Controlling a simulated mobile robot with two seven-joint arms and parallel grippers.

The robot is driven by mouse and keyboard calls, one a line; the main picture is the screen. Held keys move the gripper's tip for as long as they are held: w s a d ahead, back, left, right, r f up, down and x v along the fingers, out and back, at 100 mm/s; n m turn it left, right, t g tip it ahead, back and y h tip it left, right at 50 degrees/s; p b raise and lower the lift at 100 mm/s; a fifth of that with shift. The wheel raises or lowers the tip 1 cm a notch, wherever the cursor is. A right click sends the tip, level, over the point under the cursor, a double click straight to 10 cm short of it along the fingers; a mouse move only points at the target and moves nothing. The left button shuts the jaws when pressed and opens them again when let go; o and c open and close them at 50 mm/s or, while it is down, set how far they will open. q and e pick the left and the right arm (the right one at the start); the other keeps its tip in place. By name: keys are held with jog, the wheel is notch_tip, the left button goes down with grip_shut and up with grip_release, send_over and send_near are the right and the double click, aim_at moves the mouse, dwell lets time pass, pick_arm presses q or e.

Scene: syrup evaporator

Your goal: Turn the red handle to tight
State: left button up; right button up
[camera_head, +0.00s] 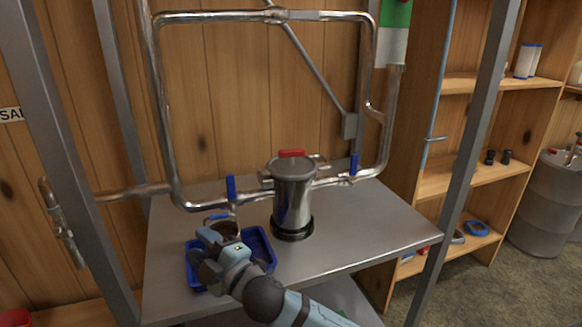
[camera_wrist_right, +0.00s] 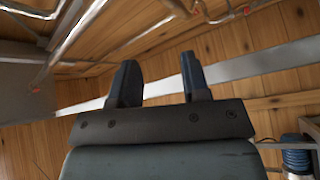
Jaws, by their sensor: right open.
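The red handle (camera_head: 291,153) lies flat across the top of the upright metal canister (camera_head: 294,195) in the head view. The canister stands on the grey metal table in a black ring. My right gripper (camera_head: 220,218) is left of the canister and nearer to me, apart from the handle and over the blue tray. In the right wrist view its two dark fingers (camera_wrist_right: 157,78) are spread with nothing between them. I cannot make out the red handle in the wrist view. My left gripper does not show.
A blue tray (camera_head: 264,241) sits on the table (camera_head: 350,239) under my right arm. Metal pipes with a left blue valve handle (camera_head: 231,188) and a right one (camera_head: 354,164) run behind the canister. Grey posts (camera_head: 470,150) frame the table. The table's right side is clear.

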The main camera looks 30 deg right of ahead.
jog(key=w+a+r+n+g+y, duration=0.2)
jog(key=a+r+n+g+y, duration=0.4)
jog(key=n, duration=0.5)
jog(key=w+a+r+n+g+y, duration=0.2)
jog(key=n+g+y, duration=0.4)
jog(key=n, duration=0.5)
notch_tip(320, 180, up, 15)
jog(key=n+g+h, duration=0.7)
jog(key=n+h, duration=0.3)
jog(key=h, duration=0.9)
send_over(292, 150)
jog(key=shift+n, duration=0.3)
notch_tip(292, 150, down, 14)
jog(key=shift+w+r+b, duration=0.1)
jog(key=shift+w+b, duration=0.05)
jog(key=shift+b, duration=0.35)
